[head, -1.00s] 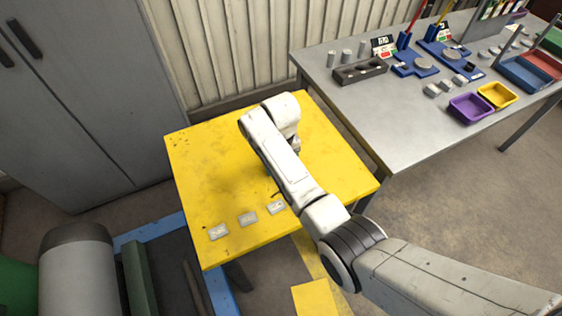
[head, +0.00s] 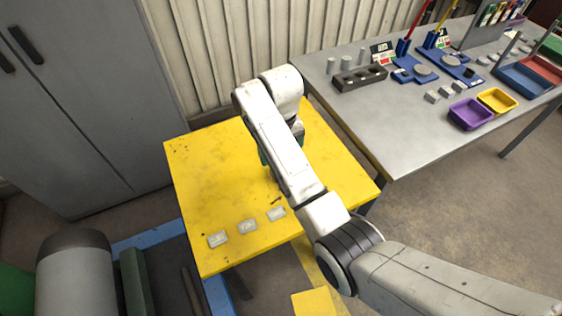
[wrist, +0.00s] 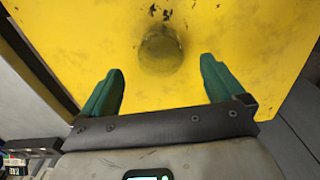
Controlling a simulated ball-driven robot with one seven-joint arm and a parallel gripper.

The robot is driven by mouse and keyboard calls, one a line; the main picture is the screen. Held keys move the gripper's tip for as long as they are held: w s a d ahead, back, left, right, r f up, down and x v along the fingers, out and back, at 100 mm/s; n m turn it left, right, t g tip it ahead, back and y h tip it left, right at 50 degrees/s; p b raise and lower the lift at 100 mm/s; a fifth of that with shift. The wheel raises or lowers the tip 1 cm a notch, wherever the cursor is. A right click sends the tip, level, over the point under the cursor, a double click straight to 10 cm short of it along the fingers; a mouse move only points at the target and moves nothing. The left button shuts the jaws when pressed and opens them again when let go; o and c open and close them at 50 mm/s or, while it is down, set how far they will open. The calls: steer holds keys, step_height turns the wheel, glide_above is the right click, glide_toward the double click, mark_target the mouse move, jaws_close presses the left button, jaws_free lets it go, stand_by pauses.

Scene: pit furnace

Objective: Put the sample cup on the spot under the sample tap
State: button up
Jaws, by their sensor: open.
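My gripper (wrist: 161,65) is open in the wrist view, with its two green fingers apart and nothing between them. It points at the yellow table top (wrist: 250,50). A round, dark-shaded patch (wrist: 161,52) shows on the yellow surface just beyond the fingertips; I cannot tell whether it is a cup or only a mark. In the head view my arm covers most of the gripper, and only a bit of green finger shows beside it. I cannot make out a sample cup or a sample tap for certain in either view.
A grey bench (head: 400,130) stands to the right, with a dark block with holes (head: 360,78), a purple tray (head: 470,114) and a yellow tray (head: 497,100). A grey cabinet (head: 90,100) stands at the left.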

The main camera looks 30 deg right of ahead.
step_height(320, 180, up, 4)
steer(key=shift+f, duration=0.25)
